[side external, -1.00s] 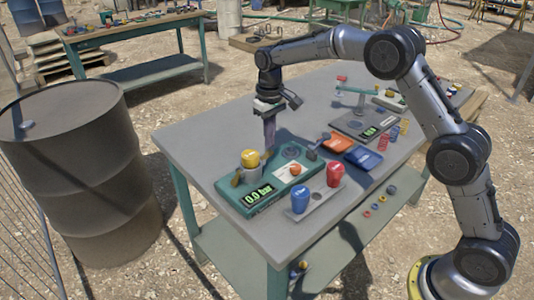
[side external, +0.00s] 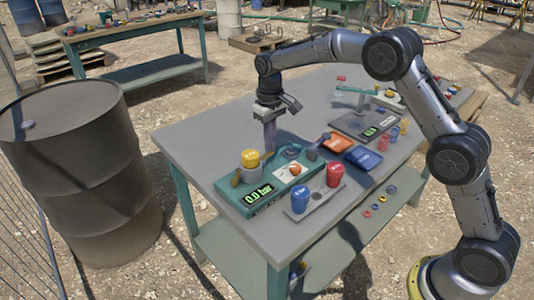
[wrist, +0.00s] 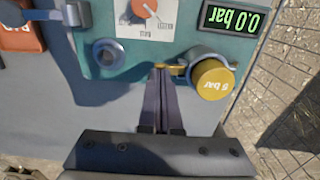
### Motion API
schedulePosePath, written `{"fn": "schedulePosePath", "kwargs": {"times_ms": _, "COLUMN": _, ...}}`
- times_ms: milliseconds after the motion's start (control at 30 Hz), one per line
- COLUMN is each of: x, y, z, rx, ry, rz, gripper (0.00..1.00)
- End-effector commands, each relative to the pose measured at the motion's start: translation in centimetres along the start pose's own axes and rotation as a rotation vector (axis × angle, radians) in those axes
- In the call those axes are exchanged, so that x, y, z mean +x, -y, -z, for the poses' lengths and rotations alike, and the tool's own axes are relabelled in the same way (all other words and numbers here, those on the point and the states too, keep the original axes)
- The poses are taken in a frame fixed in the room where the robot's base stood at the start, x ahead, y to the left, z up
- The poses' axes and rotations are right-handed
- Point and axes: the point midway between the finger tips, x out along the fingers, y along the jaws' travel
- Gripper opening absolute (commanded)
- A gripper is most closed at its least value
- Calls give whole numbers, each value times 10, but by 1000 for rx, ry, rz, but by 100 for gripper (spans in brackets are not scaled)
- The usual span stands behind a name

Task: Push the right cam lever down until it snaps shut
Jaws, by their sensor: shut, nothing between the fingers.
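The teal panel (side external: 262,197) lies on the grey workbench. My gripper (side external: 269,150) is shut and empty, pointing down at the panel's back edge, left of the right lever. In the wrist view its fingertips (wrist: 161,70) sit beside the cap's collar; contact cannot be told.
The display (side external: 257,194) reads 0.0 bar. A round port (side external: 292,152) lies between my gripper and the right lever. Red (side external: 334,174) and blue (side external: 300,199) cylinders stand in front. Orange (side external: 336,143) and blue (side external: 363,158) trays lie to the right.

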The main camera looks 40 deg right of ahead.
Motion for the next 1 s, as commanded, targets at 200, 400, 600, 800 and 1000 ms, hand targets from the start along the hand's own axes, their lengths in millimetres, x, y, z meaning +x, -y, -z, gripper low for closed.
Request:
{"fn": "schedulePosePath", "kwargs": {"times_ms": 200, "x": 5, "y": 0, "z": 0, "rx": 0, "ry": 1, "rz": 0, "gripper": 0}}
{"fn": "schedulePosePath", "kwargs": {"times_ms": 400, "x": 10, "y": 0, "z": 0, "rx": 0, "ry": 1, "rz": 0, "gripper": 0}}
{"fn": "schedulePosePath", "kwargs": {"times_ms": 600, "x": 15, "y": 0, "z": 0, "rx": 0, "ry": 2, "rz": 0, "gripper": 0}}
{"fn": "schedulePosePath", "kwargs": {"times_ms": 800, "x": 19, "y": 0, "z": 0, "rx": 0, "ry": 2, "rz": 0, "gripper": 0}}
{"fn": "schedulePosePath", "kwargs": {"times_ms": 1000, "x": 23, "y": 0, "z": 0, "rx": 0, "ry": 0, "rz": 0, "gripper": 0}}
